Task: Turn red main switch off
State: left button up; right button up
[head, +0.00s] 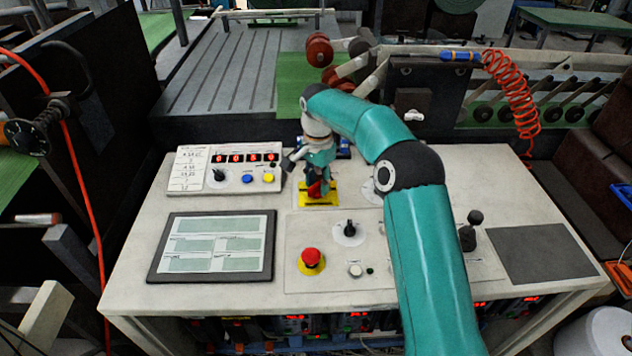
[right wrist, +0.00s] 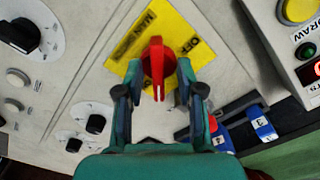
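The red main switch (head: 315,188) is a rotary knob on a yellow plate (head: 320,201) near the middle of the control desk. In the right wrist view the red switch (right wrist: 157,62) shows from above, its grip bar roughly upright in the picture. The yellow plate (right wrist: 183,22) carries dark lettering, with OFF at its right. My right gripper (head: 316,176) hangs over the switch and partly hides it. In the right wrist view the right gripper's (right wrist: 157,80) fingers stand either side of the knob, apart, with a gap visible on both sides. My left gripper is not in view.
A red emergency button (head: 311,260) and a black selector knob (head: 349,230) sit nearer the front. A display box (head: 225,170) stands left of the switch, above a flat screen (head: 212,247). A black joystick (head: 468,235) stands to the right.

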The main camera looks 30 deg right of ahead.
jog(key=shift+c, duration=0.3)
grip_shut()
jog(key=shift+r+n, duration=0.15)
jog(key=shift+n, duration=0.25)
jog(key=n+p, duration=0.1)
jog(key=n, duration=0.1)
jog(key=shift+r+n+p, duration=0.1)
jog(key=shift+n+p, duration=0.3)
jog(key=n+p, duration=0.1)
jog(key=n, duration=0.3)
jog(key=shift+w, duration=0.1)
jog(key=n+p, duration=0.1)
jog(key=n, duration=0.5)
jog(key=shift+p, duration=0.3)
jog(key=shift+n+p, duration=0.35)
jog(key=shift+n, duration=1.85)
